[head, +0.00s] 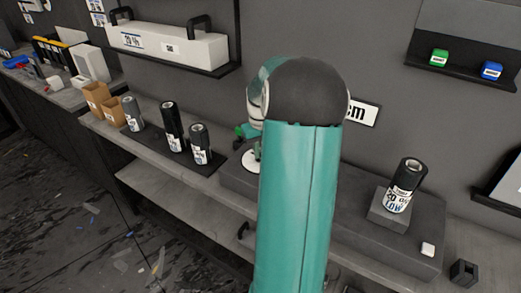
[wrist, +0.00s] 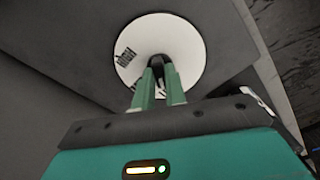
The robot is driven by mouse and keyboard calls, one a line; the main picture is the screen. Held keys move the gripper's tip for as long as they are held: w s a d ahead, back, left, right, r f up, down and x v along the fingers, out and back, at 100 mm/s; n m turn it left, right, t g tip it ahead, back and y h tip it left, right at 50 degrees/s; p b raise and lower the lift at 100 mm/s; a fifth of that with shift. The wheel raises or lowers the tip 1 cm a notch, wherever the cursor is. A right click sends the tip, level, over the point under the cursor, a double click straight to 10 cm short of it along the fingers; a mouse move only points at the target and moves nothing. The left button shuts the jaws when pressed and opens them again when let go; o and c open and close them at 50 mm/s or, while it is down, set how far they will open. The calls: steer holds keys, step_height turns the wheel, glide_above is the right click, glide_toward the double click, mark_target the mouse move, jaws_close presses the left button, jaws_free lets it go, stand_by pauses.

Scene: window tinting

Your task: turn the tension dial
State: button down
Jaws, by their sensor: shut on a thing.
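The tension dial is a white disc (wrist: 187,45) with dark print, on a grey surface. In the wrist view a dark knob (wrist: 157,62) stands at its middle. My gripper (wrist: 160,78) has its two green fingers shut on this knob. In the head view the white edge of the dial (head: 249,163) shows just left of my teal arm, which hides most of the dial. Part of my gripper shows there above the dial, too small to make out the fingers.
A dark canister marked LOW (head: 406,186) stands on a grey block right of my arm.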

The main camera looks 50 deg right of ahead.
steer(key=shift+n, duration=0.4)
steer(key=c, duration=1.4)
jaws_free()
steer(key=shift+c, duration=0.2)
steer(key=shift+r, duration=0.1)
step_height(320, 180, up, 14)
